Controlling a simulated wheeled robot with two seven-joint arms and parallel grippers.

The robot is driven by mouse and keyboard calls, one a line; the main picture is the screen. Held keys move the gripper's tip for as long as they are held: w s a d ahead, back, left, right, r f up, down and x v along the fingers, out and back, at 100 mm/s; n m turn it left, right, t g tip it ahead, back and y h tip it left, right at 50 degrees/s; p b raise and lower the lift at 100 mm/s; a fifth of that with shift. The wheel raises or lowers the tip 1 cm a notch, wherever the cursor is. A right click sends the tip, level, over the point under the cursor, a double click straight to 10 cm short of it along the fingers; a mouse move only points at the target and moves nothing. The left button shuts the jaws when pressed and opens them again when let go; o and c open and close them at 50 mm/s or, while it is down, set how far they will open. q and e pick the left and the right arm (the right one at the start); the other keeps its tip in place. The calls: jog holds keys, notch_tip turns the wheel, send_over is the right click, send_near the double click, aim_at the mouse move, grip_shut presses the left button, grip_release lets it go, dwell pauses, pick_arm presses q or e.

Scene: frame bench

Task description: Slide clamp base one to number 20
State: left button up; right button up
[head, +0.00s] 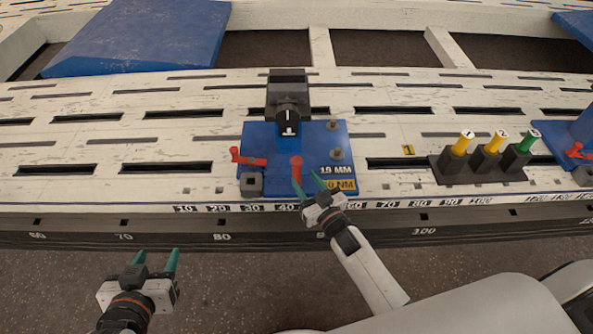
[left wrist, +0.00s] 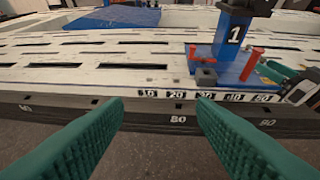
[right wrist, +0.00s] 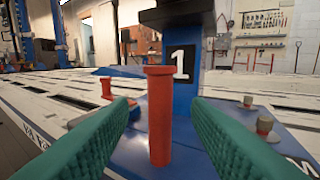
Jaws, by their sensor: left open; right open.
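Clamp base one is a blue plate (head: 262,152) with a dark clamp head (head: 288,95) on a post marked 1. It stands on the white bench above the scale numbers 30 to 60; the number 20 (head: 218,208) lies to its left. A red upright handle (head: 296,168) rises at its front edge, and a red lever (head: 247,158) is on its left. My right gripper (head: 309,187) is open, its fingers on either side of the red handle (right wrist: 160,115), with no clear contact. My left gripper (head: 152,262) is open and empty, in front of the bench, low and left.
A rack (head: 470,172) with yellow and green numbered pieces stands to the right. Another blue base (head: 577,140) is at the right edge. A large blue panel (head: 140,38) lies at the back left. The slotted bench top (head: 60,160) left of the base is clear.

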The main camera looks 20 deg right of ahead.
aim_at(299, 172)
jog(key=w, duration=0.3)
jog(key=w+a+b, duration=0.1)
jog(key=w, duration=0.1)
jog(key=shift+f, duration=0.1)
pick_arm(q)
notch_tip(299, 172, up, 5)
jog(key=w+d+t+h, duration=0.1)
jog(key=w+t, duration=0.1)
jog(key=t, duration=0.2)
jog(key=shift+w+d+r, duration=0.2)
jog(key=shift+w+d, duration=0.1)
jog(key=shift+w, duration=0.1)
pick_arm(e)
jog(key=shift+w, duration=0.35)
grip_shut()
